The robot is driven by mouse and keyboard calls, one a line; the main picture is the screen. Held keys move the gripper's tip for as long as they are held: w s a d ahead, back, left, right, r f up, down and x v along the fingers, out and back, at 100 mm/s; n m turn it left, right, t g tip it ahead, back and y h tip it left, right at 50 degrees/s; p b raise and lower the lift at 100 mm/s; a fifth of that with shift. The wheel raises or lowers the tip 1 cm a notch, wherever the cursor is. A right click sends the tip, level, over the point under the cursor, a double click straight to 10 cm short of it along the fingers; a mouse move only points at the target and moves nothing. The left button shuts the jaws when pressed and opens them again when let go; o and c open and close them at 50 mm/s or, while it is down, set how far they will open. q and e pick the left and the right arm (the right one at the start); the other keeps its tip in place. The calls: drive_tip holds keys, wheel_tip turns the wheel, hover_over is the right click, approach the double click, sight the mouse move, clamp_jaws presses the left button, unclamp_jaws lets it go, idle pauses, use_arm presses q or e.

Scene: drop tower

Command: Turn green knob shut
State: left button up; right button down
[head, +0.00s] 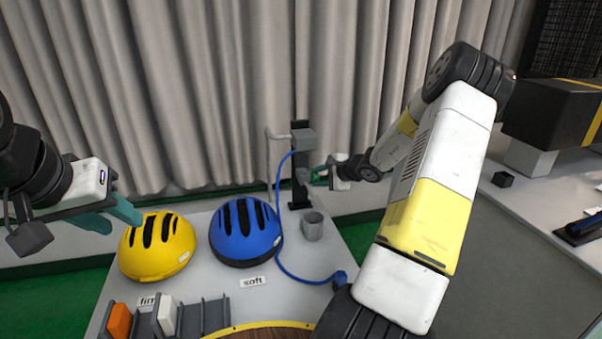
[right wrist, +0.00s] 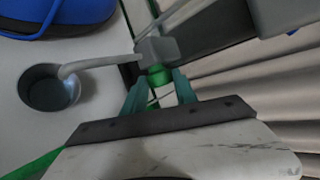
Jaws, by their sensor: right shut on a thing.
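The green knob (right wrist: 158,76) is on a grey valve body (right wrist: 157,50) with a curved spout. In the right wrist view my right gripper (right wrist: 160,88) has its teal fingers on both sides of the knob, closed on it. In the head view my right gripper (head: 322,176) reaches in from the right to the dark post (head: 298,137), and the knob is mostly hidden there. My left gripper (head: 117,217) is at the left above the yellow helmet, its teal fingers apart and empty.
A grey cup (head: 312,226) stands below the spout and shows in the right wrist view (right wrist: 48,90). A yellow helmet (head: 157,262), a blue helmet (head: 243,249) and a blue hose (head: 297,276) are on the table. A slotted rack (head: 203,318) holds orange and white blocks at the front.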

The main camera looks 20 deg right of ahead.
drive_tip(key=shift+a+f+t, duration=0.1)
drive_tip(key=shift+a+t, duration=0.15)
drive_tip(key=shift+t, duration=0.35)
drive_tip(key=t, duration=0.2)
drive_tip(key=n+t, duration=0.1)
drive_tip(key=shift+s+d+f+y, duration=0.1)
drive_tip(key=shift+f+y, duration=0.15)
drive_tip(key=shift+y, duration=0.05)
drive_tip(key=shift+f+n+t+y, duration=0.1)
drive_tip(key=shift+n+t+y, duration=0.3)
drive_tip(key=shift+t, duration=0.65)
drive_tip(key=shift+f+n+t+y, duration=0.1)
drive_tip(key=shift+n+t+y, duration=0.1)
drive_tip(key=shift+n+t, duration=0.65)
drive_tip(key=shift+m, duration=0.25)
drive_tip(key=shift+r, duration=0.1)
drive_tip(key=c, duration=1)
unclamp_jaws()
drive_tip(key=shift+s+d+t, duration=0.1)
drive_tip(key=shift+t, duration=0.2)
